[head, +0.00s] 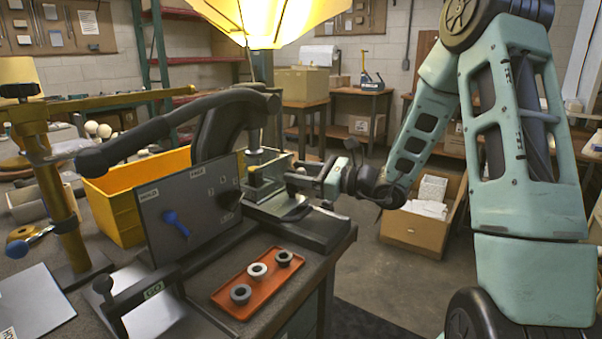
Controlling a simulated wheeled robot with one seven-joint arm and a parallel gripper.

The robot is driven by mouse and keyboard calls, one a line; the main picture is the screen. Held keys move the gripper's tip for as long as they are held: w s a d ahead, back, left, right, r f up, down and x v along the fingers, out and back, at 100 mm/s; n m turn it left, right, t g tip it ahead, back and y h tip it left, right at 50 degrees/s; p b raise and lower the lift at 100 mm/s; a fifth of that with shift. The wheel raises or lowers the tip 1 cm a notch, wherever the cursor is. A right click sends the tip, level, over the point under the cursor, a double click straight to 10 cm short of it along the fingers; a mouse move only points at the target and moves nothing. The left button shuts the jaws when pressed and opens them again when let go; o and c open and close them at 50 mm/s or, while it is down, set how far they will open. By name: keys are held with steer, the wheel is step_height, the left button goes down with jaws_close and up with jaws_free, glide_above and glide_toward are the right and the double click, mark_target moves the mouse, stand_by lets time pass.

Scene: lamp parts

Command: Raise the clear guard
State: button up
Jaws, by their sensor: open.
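The clear guard (265,178) is a see-through box-like panel at the dark press on the workbench, in the middle of the head view. It stands around the lower working area, beneath the press's arm. My gripper (292,174) comes in from the right, with its fingers pointing left at the right side of the guard. Its jaws are open. I cannot tell whether a finger touches the guard, and nothing shows held between them.
The press's long dark handle (150,135) reaches left. An upright grey panel with a blue knob (176,223) stands in front. An orange tray (258,284) with three ring parts lies at the front edge. A yellow bin (120,205) is behind. The floor to the right is partly clear.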

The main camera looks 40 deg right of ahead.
jaws_close()
step_height(320, 180, up, 10)
steer(key=p, duration=0.7)
steer(key=shift+r, duration=0.1)
jaws_free()
steer(key=v, duration=1.7)
steer(key=shift+s+d+b, duration=0.15)
steer(key=shift+d+b, duration=0.05)
steer(key=shift+b, duration=0.25)
